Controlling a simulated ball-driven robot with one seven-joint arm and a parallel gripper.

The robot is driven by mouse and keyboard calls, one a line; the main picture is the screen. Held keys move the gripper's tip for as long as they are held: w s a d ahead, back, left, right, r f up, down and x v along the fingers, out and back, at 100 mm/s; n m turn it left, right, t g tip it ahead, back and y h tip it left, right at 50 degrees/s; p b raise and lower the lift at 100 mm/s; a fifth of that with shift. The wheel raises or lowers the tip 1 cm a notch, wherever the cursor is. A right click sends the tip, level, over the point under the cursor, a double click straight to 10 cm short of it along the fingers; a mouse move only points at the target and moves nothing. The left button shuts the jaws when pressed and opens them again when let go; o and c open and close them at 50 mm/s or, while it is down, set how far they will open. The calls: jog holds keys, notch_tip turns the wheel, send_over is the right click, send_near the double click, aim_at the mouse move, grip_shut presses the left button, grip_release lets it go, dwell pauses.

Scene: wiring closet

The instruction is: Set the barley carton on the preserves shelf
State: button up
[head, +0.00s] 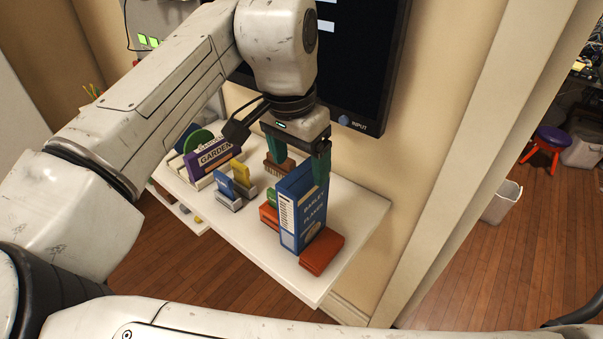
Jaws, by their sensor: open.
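The barley carton (294,219) is a blue box with "BARLEY FLAKES" on its front. It stands upright on a white shelf (366,207) against the wall, near the shelf's right end. My gripper (298,167) is open over the carton's top. One green finger overlaps the carton's upper right part and the other hangs to the left of it. I cannot tell whether either finger touches it. I see no label marking a preserves shelf.
An orange-red box (321,252) lies right beside the carton. A brush (278,168), a purple "GARDEN" box (209,157) and small blue and yellow items share the shelf. A dark screen (352,55) hangs above. A white bin (501,202) stands on the floor at right.

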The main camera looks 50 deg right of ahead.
notch_tip(320, 180, up, 7)
jog(key=a, duration=0.1)
jog(key=shift+s, duration=0.1)
dwell(0.6)
